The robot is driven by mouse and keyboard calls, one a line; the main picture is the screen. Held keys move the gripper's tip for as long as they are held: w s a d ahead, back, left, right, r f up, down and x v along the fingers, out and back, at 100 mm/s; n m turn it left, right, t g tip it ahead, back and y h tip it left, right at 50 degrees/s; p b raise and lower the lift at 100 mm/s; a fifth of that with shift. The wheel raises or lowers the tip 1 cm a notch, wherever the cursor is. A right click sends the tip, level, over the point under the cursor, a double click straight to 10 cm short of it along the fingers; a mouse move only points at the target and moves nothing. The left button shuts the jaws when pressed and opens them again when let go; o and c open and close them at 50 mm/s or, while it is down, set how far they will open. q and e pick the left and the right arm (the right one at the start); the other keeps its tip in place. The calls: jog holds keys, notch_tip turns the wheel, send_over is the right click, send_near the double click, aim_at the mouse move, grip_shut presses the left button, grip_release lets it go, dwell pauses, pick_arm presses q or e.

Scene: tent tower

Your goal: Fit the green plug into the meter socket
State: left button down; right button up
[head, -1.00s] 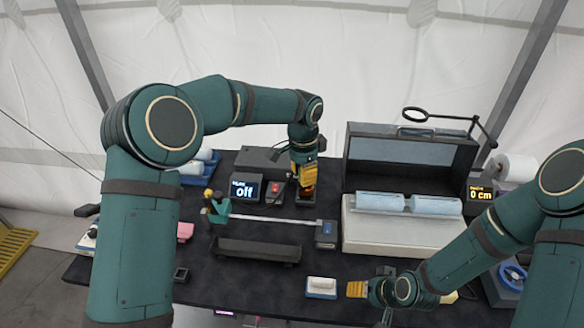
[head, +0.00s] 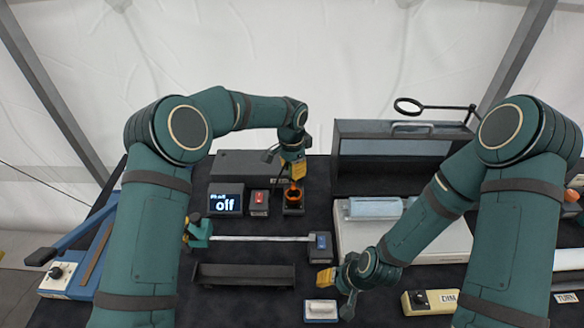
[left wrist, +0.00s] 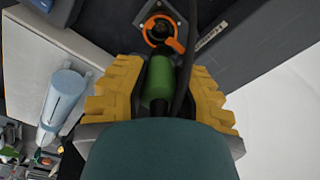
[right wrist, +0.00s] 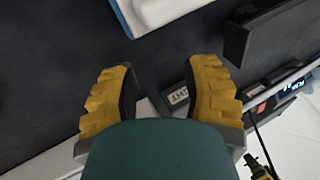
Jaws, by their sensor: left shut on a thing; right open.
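The green plug (left wrist: 157,82) is between the yellow fingers of my left gripper (left wrist: 157,88), which is shut on it. Its front end points at the meter socket (left wrist: 160,28), a dark round opening with an orange ring and an orange lever. The plug is close to the socket and in line with it; I cannot tell whether it touches or enters. In the head view my left gripper (head: 291,175) is over the socket's orange ring (head: 293,194) and hides the plug. My right gripper (right wrist: 162,78) is open and empty; in the head view it (head: 328,278) hangs over the front of the table.
The meter display (head: 225,204) reads "off", with a red switch (head: 259,198) beside it. A long dark tray (head: 243,275) and a white-and-blue block (head: 320,310) lie in front.

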aim_at(293, 182)
pick_arm(q)
jog(key=shift+f, duration=0.1)
jog(key=shift+f, duration=1.45)
jog(key=shift+f+b, duration=0.55)
jog(key=shift+f, duration=0.8)
pick_arm(e)
jog(key=shift+f, duration=0.55)
pick_arm(q)
jog(key=shift+b, duration=0.55)
pick_arm(e)
jog(key=shift+f, duration=0.55)
pick_arm(q)
jog(key=shift+s+d+f+b, duration=0.1)
jog(key=shift+f+b, duration=0.4)
jog(key=shift+f, duration=0.15)
pick_arm(e)
jog(key=shift+s+f, duration=0.1)
jog(key=shift+f, duration=0.35)
